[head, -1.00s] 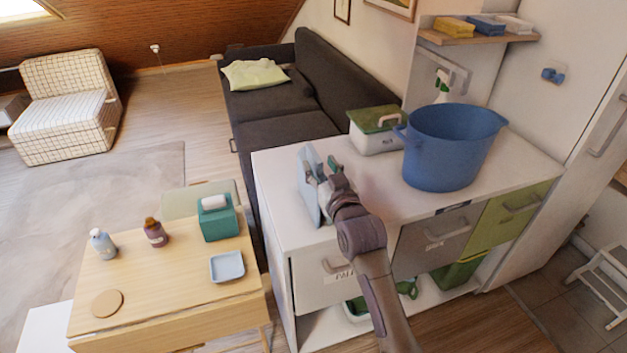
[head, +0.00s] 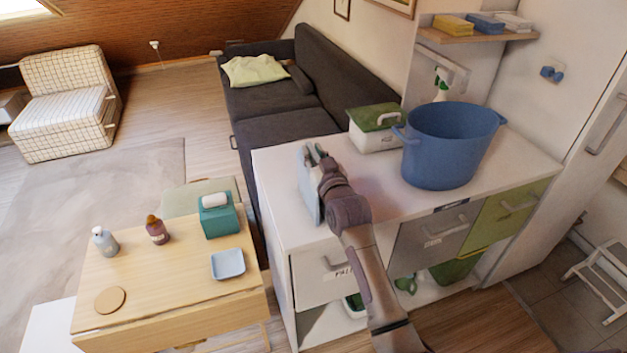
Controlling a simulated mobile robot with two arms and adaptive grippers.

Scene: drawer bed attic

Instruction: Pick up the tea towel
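A pale blue-grey, flat thing that looks like the tea towel (head: 308,195) stands upright near the left end of the white counter. My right gripper (head: 316,155) is at its upper edge, with the fingers close to it or touching it. The wrist and fingers hide part of the cloth, and I cannot tell whether the fingers are closed on it. My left gripper is not in view.
A large blue tub (head: 447,150) and a white box with a green lid (head: 376,130) stand further back on the counter (head: 400,195). A wooden table (head: 175,280) at the lower left holds bottles, a teal tissue box (head: 218,219) and a small dish (head: 228,264).

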